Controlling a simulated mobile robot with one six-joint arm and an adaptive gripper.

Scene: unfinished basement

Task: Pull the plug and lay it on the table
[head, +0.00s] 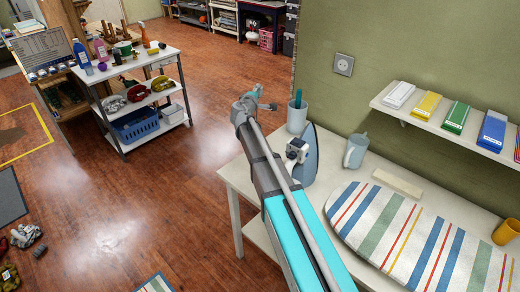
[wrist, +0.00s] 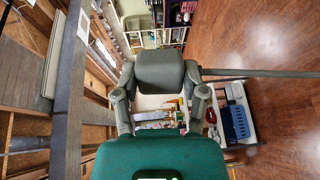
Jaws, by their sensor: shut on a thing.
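My gripper (head: 263,98) is raised above the floor, left of the table (head: 231,188) and away from the wall, at the end of my arm in the head view. In the wrist view my gripper (wrist: 161,76) has its two fingers on either side of a dark grey rounded block, which looks like the plug (wrist: 160,72). The plug is too small to make out clearly in the head view. The wall socket (head: 344,64) is to the right of my gripper and shows no plug in it. I cannot make out the cord for certain.
An iron (head: 304,157) stands on the table, with a grey-blue mug (head: 355,151), a cup (head: 297,117) and a striped ironing board (head: 425,237). A shelf (head: 438,124) with coloured boxes hangs above. A loaded white cart (head: 128,69) stands left; open floor lies between.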

